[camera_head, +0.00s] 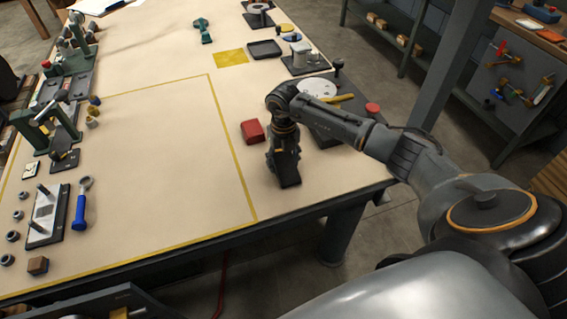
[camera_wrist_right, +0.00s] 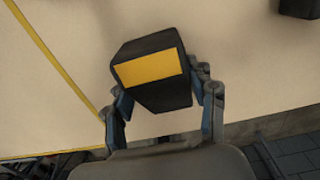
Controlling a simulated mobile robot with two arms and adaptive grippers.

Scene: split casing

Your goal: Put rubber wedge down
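The rubber wedge (camera_wrist_right: 150,70) is a black block with a yellow band on one face. In the right wrist view it sits between the two fingers of my right gripper (camera_wrist_right: 162,92), which is closed against its sides. In the head view my right gripper (camera_head: 286,180) points down over the near right part of the table, and the dark wedge is hard to tell apart from the fingers. I cannot tell whether the wedge touches the table. My left gripper is not in view.
A red block (camera_head: 252,131) lies just left of my right gripper. Behind my arm is a dark fixture with a white disc (camera_head: 318,88) and a red knob (camera_head: 372,109). The yellow-outlined area (camera_head: 160,160) is largely bare. Tools and fixtures line the left edge.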

